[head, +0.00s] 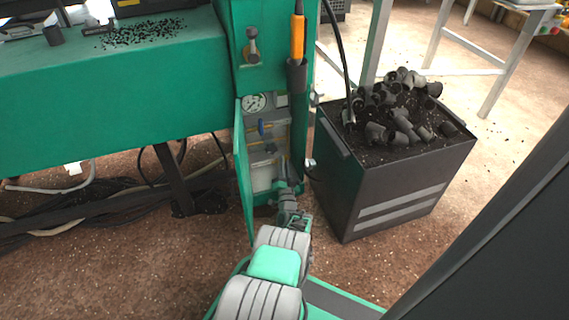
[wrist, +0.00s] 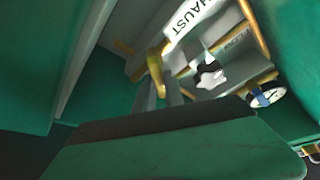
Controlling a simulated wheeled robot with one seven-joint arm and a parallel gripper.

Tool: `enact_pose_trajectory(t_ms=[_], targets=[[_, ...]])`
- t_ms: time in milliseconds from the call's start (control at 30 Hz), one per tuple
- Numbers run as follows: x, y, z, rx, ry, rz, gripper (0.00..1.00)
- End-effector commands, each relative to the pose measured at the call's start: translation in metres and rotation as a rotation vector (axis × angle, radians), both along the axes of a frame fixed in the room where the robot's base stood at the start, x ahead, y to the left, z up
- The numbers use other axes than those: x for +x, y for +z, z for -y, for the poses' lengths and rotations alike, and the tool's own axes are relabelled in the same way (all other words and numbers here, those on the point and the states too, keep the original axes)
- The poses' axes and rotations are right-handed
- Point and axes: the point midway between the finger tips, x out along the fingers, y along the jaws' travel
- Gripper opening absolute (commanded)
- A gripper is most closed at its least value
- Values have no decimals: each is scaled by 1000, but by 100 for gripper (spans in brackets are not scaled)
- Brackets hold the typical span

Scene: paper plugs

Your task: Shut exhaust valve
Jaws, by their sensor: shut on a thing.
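The open green valve cabinet (head: 240,175) stands at the centre of the head view. It holds a round gauge (head: 256,103), a blue lever (head: 262,127) and a dark fitting (head: 265,149). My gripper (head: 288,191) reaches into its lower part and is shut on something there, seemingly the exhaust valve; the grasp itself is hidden. The wrist view shows a white label (wrist: 190,18) ending in "HAUST", a yellow bent part (wrist: 156,73) beside it, and a black-and-white knob (wrist: 208,74).
A dark bin (head: 390,185) heaped with black plugs stands close to the right of the cabinet. A green machine table (head: 110,85) is at the left, with cables (head: 95,205) on the floor below. An orange-handled tool (head: 297,38) hangs above the cabinet.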

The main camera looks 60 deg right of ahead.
Motion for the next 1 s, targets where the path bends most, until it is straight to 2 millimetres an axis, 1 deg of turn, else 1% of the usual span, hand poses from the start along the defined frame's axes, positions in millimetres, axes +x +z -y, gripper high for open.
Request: enact_pose_trajectory(t_ms=[233,267,500,533,800,867,967,1000], targets=[[1,0,0,1,1,-1,0],[1,0,0,1,1,-1,14],[0,0,0,1,1,0,34],[0,0,0,1,1,0,35],[-2,-1,-2,3,0,1,35],[-6,-3,-7,4,0,0,35],[-15,-8,-23,7,-2,1,35],[-20,-13,-30,6,-2,1,35]])
